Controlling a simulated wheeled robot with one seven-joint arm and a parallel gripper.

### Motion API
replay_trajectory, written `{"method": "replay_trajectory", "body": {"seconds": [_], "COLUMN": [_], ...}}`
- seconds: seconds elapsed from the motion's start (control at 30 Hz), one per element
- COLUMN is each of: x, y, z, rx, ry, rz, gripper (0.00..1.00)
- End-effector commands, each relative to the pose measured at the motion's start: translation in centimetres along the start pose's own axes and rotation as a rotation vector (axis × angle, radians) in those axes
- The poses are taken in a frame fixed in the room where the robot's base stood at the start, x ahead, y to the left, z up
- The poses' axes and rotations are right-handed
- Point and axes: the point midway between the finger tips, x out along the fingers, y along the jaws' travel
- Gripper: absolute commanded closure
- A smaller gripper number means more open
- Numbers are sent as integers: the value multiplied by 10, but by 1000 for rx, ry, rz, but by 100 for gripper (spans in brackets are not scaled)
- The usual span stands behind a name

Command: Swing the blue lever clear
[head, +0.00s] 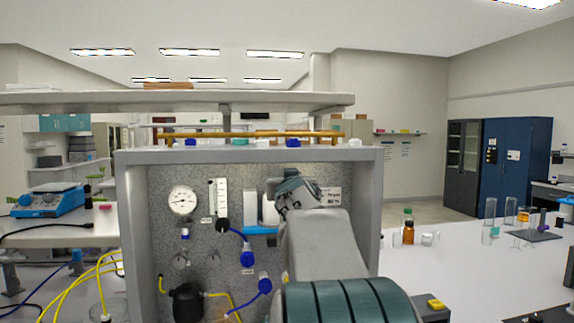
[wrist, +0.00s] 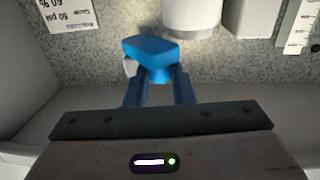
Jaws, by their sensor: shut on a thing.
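The blue lever (wrist: 152,50) shows in the wrist view between my fingertips. My gripper (wrist: 157,88) is shut on the lever's narrower part, with the wide blue end sticking out past the fingers. In the head view a blue bar (head: 259,230), which looks like the same lever, lies roughly level under two white cylinders, to the left of my arm. My arm hides its right end and my fingers in that view. A small pale part touches the lever's left side in the wrist view.
A white cylinder (wrist: 192,18) stands close beside the lever. The speckled panel (head: 160,225) carries a pressure gauge (head: 183,200), blue-handled fittings (head: 247,257) and a dark round housing (head: 187,303). Grey frame walls (head: 132,240) enclose it on both sides.

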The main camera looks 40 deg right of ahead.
Motion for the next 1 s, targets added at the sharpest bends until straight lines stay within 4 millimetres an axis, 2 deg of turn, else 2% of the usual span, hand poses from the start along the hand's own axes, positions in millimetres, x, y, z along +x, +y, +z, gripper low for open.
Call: {"method": "replay_trajectory", "body": {"seconds": [0.03,0.33,1.0], "x": [0,-2,-2], "y": [4,9,11], "z": [-8,0,-1], "rx": [-2,-2,-1], "ry": [-6,2,3], "rz": [-3,-23,-18], "gripper": [100,100,100]}}
